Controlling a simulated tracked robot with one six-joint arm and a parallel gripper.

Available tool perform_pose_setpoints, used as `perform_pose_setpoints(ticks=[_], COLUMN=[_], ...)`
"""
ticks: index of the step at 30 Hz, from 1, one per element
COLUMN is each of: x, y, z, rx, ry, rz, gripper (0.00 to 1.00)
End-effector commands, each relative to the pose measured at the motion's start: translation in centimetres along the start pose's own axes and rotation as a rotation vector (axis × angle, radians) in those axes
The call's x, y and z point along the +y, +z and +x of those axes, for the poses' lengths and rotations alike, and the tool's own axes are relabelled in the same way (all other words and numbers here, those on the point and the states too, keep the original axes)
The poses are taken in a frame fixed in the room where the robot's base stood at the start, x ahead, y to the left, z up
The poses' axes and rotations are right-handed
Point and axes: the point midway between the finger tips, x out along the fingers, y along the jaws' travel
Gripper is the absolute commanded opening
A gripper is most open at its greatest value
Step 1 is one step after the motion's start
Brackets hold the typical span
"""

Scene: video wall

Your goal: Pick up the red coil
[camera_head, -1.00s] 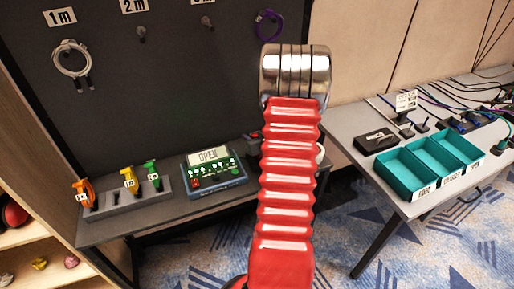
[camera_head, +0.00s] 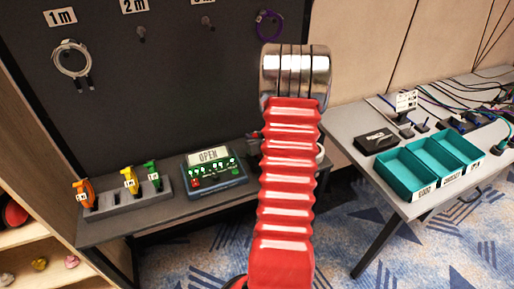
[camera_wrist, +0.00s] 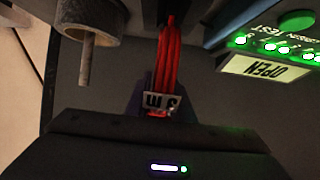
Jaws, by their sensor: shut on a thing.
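The red coil (camera_wrist: 169,60) shows in the wrist view as a bundle of red cable strands. It has a pale tag marked 3 m, seen upside down, at its lower end. My gripper (camera_wrist: 172,18) is shut on the coil, with dark finger parts on both sides of the strands at the top of the wrist view. In the head view my red ribbed arm hides most of the gripper and the coil. A small dark and red part shows just left of the arm, but I cannot tell what it is.
A tester (camera_head: 214,168) reading OPEN sits on the grey bench, and also shows in the wrist view (camera_wrist: 268,66). A rack (camera_head: 125,197) with orange, yellow and green connectors stands left of it. Teal bins (camera_head: 405,172) and a black box (camera_head: 376,141) are on the right table.

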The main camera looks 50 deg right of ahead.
Motion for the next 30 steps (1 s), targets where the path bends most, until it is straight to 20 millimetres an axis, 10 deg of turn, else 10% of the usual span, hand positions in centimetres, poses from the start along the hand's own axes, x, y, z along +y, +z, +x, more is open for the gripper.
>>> perform_pose_setpoints(ticks=[17,30], x=[0.0,0.0], y=[-0.6,-5.8], z=[-0.2,-2.8], rx=[0.002,0.004], ry=[0.000,0.001], rz=[-0.001,-0.002], gripper=[0.00,0.00])
